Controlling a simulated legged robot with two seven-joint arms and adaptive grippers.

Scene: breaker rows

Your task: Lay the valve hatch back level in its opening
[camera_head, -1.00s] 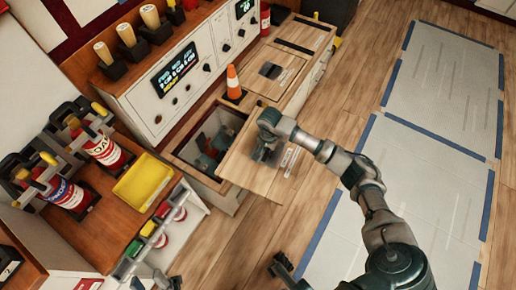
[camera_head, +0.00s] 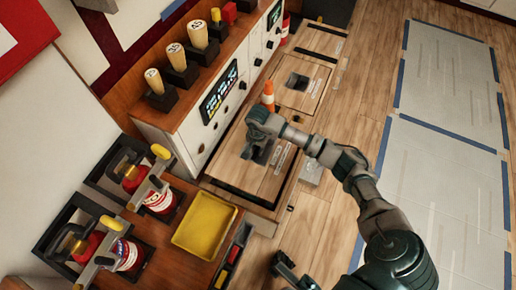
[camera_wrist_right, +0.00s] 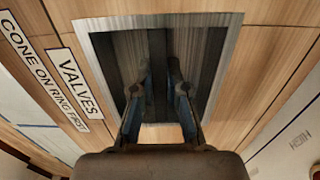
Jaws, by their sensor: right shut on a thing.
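The valve hatch (camera_head: 238,178) is a wooden panel with a dark recessed grip, and it lies over its opening in the low wooden bench. A dark gap shows along its lower edge; I cannot tell whether it is fully level. In the wrist view the hatch (camera_wrist_right: 255,60) carries the label VALVES (camera_wrist_right: 80,82). My right gripper (camera_head: 258,152) reaches down to the hatch. In the wrist view its fingers (camera_wrist_right: 160,85) are inside the metal-rimmed recess, shut on the grip. A dark part at the bottom (camera_head: 285,266) may be my left gripper; its jaws are unclear.
A second hatch (camera_head: 302,92) lies farther along the bench. A control panel (camera_head: 218,95) rises on the left. Floor on the right is clear.

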